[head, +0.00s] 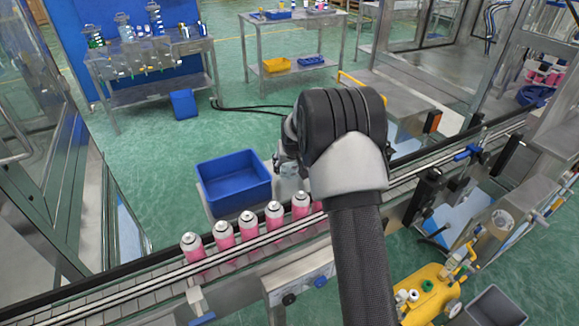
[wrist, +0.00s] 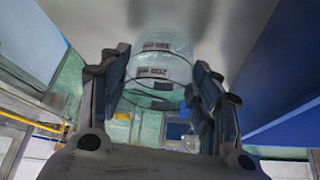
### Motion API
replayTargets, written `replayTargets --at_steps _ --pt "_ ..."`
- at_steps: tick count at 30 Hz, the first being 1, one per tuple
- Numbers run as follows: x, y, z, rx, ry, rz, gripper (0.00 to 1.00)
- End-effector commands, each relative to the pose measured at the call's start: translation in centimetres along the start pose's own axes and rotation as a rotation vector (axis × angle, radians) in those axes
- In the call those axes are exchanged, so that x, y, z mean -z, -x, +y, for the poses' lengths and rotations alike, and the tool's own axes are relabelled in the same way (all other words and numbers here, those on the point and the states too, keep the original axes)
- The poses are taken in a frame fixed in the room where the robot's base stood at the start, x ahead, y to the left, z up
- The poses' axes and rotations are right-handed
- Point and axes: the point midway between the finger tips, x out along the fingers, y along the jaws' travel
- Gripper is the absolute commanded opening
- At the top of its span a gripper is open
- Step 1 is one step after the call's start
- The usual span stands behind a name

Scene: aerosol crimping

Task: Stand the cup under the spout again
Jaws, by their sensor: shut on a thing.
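The cup (wrist: 165,70) is clear, with dark printed bands and numbers, and sits between the two fingers in the wrist view. My gripper (wrist: 160,62) is shut on its sides. In the head view my arm hides most of the gripper; a pale, see-through piece of the cup (head: 289,168) shows at its left edge, just right of the blue bin. I cannot pick out the spout in either view. A pale grey surface lies beyond the cup in the wrist view; I cannot tell whether the cup touches it.
A blue bin (head: 234,183) stands beside the conveyor (head: 130,288), which carries several pink cans (head: 223,235). A yellow wheeled machine (head: 430,290) and a grey bin (head: 496,307) are at the lower right. Open green floor (head: 160,160) lies behind the bin.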

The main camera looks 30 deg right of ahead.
Motion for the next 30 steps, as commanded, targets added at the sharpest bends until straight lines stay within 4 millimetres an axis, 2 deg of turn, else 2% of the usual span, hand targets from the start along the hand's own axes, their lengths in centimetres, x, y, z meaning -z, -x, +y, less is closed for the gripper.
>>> replayTargets --at_steps 8,9,18,27,30 --pt "-0.09 -0.20 0.00 0.000 0.000 0.001 0.36" --pt "-0.09 -0.20 0.00 0.000 0.000 0.001 0.59" --pt "-0.05 -0.13 0.00 0.000 0.000 0.001 0.77" --pt "-0.01 -0.07 0.00 0.000 0.000 0.001 0.77" --pt "0.23 0.49 0.00 0.000 0.000 0.002 0.77"
